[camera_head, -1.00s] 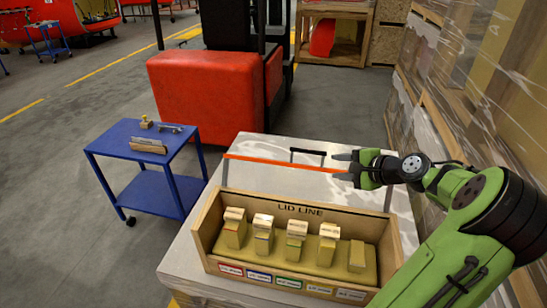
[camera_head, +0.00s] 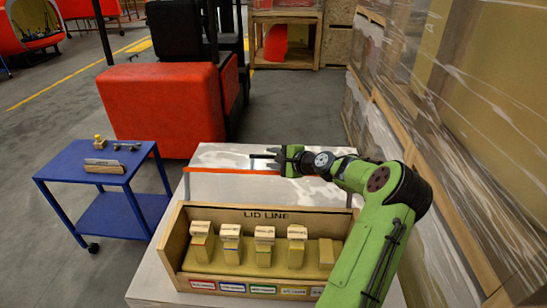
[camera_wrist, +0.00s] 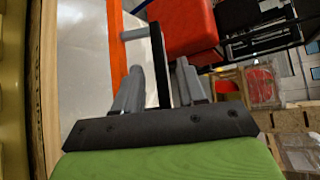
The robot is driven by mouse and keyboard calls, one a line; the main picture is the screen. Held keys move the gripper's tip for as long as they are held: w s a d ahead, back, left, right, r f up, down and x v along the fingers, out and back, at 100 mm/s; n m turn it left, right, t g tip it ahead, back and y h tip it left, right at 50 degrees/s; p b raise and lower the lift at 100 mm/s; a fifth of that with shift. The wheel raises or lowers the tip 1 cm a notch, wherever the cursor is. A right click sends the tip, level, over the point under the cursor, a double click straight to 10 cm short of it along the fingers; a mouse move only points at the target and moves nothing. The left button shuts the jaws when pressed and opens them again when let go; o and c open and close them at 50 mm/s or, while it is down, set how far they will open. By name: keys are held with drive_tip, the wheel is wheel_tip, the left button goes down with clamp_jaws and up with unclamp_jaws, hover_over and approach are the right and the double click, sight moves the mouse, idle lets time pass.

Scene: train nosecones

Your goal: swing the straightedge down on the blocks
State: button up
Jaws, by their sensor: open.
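The straightedge (camera_head: 225,171) is an orange bar across the back of the wooden tray (camera_head: 178,235) marked LID LINE; it also shows upright in the wrist view (camera_wrist: 117,40). A black handle (camera_head: 260,156) stands off behind the bar. Several yellow blocks (camera_head: 264,250) stand in a row in the tray. Most have pale lettered tops; the rightmost (camera_head: 326,254) is lower and plain. My gripper (camera_head: 277,158) is open at the handle. In the wrist view, the handle (camera_wrist: 154,42) runs between the two grey fingers, with gaps beside it. The blocks are out of the wrist view.
The tray rests on a pale worktop (camera_head: 150,285). A blue cart (camera_head: 60,172) holding small items stands at the left. A red forklift (camera_head: 160,100) is behind. Wrapped pallets (camera_head: 450,120) line the right side. The floor between cart and forklift is clear.

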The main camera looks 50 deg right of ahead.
drive_tip(key=shift+w, duration=0.2)
clamp_jaws()
drive_tip(key=shift+a+f+b, duration=0.1)
drive_tip(key=shift+f+b, duration=0.05)
drive_tip(key=shift+b, duration=0.3)
